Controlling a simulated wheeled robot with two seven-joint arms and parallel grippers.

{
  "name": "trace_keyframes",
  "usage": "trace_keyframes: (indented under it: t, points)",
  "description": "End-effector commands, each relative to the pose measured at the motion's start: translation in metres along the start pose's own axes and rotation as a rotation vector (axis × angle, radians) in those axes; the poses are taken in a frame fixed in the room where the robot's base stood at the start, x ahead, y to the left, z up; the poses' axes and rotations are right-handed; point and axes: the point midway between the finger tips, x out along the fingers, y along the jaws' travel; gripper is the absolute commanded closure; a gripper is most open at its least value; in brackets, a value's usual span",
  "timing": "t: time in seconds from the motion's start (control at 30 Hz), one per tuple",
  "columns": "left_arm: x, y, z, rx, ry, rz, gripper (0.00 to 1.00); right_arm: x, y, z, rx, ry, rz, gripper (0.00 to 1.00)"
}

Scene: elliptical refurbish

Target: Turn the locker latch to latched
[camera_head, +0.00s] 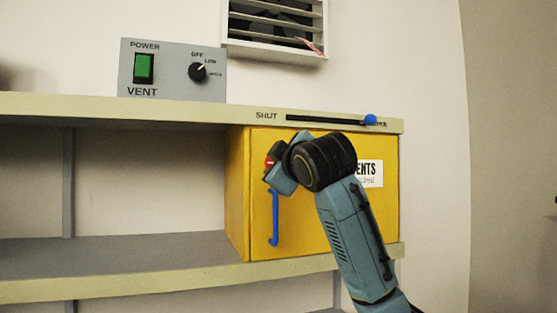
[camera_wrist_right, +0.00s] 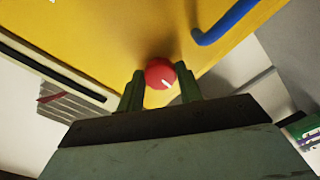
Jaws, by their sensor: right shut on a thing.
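The yellow locker (camera_head: 300,220) sits on the shelf under the top board, and its door looks closed. Its red round latch (camera_head: 268,163) is on the upper left of the door, partly hidden by my right gripper (camera_head: 274,174). The gripper is shut on the latch. A blue door handle (camera_head: 273,218) hangs below the latch and also shows in the wrist view (camera_wrist_right: 225,22). My left gripper is not in view.
A grey vent control box (camera_head: 172,70) with a green power switch and a black knob stands on the top board. A slider with a blue knob (camera_head: 370,120) is on the board's front edge, at the right end. A louvred vent (camera_head: 275,28) is on the wall. The shelf left of the locker is clear.

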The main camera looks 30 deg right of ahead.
Motion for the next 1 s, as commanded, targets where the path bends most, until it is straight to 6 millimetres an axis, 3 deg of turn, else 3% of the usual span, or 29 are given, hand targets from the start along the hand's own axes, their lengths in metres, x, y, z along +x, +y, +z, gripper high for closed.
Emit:
trace_keyframes:
  t: [0.73, 0.77, 0.9, 1.0]
  points:
    - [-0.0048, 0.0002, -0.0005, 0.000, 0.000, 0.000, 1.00, -0.0002, 0.0002, -0.0004, -0.084, 0.002, 0.001, 0.87]
    - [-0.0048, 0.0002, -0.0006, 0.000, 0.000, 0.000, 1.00, -0.0002, 0.0002, -0.0004, -0.084, 0.001, 0.001, 0.61]
    - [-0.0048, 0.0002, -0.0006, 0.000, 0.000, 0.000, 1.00, -0.0001, 0.0002, -0.0003, -0.083, 0.001, 0.001, 0.43]
    - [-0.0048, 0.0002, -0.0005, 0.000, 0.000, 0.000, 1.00, -0.0001, 0.0002, -0.0003, -0.082, 0.001, 0.001, 0.43]
